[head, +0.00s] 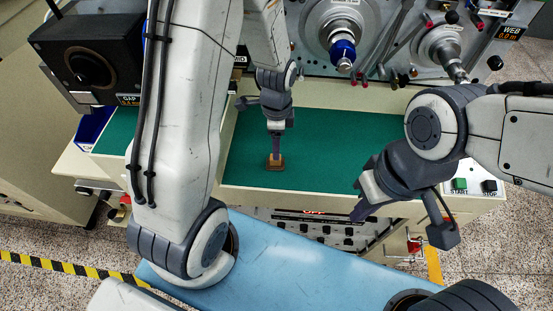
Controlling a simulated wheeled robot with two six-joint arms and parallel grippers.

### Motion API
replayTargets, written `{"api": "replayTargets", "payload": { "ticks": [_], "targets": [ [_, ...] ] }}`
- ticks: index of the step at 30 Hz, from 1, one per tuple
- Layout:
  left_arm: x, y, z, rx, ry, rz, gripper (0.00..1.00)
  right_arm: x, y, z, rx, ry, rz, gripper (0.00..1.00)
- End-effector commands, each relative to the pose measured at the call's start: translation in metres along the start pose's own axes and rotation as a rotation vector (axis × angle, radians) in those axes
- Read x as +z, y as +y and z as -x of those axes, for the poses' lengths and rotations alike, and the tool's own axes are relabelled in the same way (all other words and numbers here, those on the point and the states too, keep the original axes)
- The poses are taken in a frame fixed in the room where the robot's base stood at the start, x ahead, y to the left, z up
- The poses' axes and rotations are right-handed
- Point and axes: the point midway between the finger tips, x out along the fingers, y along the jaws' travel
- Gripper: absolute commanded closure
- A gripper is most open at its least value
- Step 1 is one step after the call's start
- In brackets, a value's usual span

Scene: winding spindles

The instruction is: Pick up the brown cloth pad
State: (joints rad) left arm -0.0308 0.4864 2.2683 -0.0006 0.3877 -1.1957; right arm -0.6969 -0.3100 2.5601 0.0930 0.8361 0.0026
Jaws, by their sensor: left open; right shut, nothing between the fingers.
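The brown cloth pad (275,166) is a small brown square lying on the green work surface (330,150) near its front edge, in the head view. My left gripper (276,153) points down directly at the pad, and its fingertips overlap the pad in the picture. It is open. I cannot tell whether the fingers touch the pad, and they hide part of it. My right gripper (364,210) is shut and empty, to the right of the pad and in front of the bench's front edge.
A grey machine panel with a blue-tipped spindle (343,52) and a second spindle (455,70) stands behind the green surface. A black box (88,58) is at the left. START and STOP buttons (474,186) sit at the right. Green surface right of the pad is clear.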

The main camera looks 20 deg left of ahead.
Motion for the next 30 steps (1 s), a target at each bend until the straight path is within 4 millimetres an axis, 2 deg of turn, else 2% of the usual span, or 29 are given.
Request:
{"api": "replayTargets", "payload": {
  "ticks": [5, 11, 15, 24, 25, 27, 30],
  "targets": [
    [0.000, 0.002, -0.011, 0.002, -0.001, 0.000, 0.35, 0.000, 0.000, 0.004, 0.000, 0.000, 0.000, 1.00],
    [0.003, 0.009, -0.036, 0.006, -0.002, 0.000, 0.35, -0.001, -0.001, 0.017, 0.000, 0.000, 0.000, 1.00],
    [0.003, 0.007, -0.052, 0.003, -0.001, 0.000, 0.35, -0.001, -0.001, 0.018, 0.000, 0.000, 0.000, 1.00],
    [0.002, 0.006, -0.058, -0.001, 0.001, 0.000, 0.35, -0.001, -0.001, 0.018, 0.000, 0.000, 0.001, 1.00],
    [0.002, 0.006, -0.058, -0.001, 0.001, 0.000, 0.39, -0.001, -0.001, 0.018, 0.000, 0.000, 0.001, 1.00],
    [0.002, 0.006, -0.058, -0.001, 0.001, 0.000, 0.66, -0.001, -0.001, 0.018, 0.000, 0.000, 0.001, 1.00],
    [0.002, 0.006, -0.058, -0.001, 0.001, 0.000, 1.00, -0.001, -0.001, 0.018, 0.000, 0.000, 0.001, 1.00]
  ]
}}
